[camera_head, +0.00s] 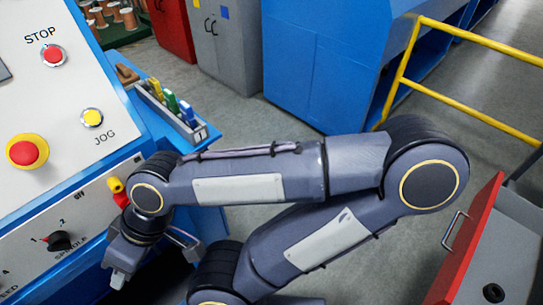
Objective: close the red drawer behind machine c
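A red drawer (469,240) stands at the lower right, seen from above at a slant. Its red front has a silver bar handle (454,231), and a grey body (508,252) extends to the right behind the front. The drawer looks pulled out; its far end is cut off by the frame edge. One arm of mine, which looks like the right, crosses the picture with its elbow close to the drawer. My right gripper (154,263) is at the lower left beside the machine's panel, far from the handle. Its fingers look apart and empty. My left gripper is out of view.
A white machine panel (95,160) with buttons and a knob fills the left. A small tray of colored tools (172,112) sits on its blue ledge. A blue cabinet (315,65), grey cabinet (226,45) and yellow railing (465,105) stand behind. Grey floor is clear between them.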

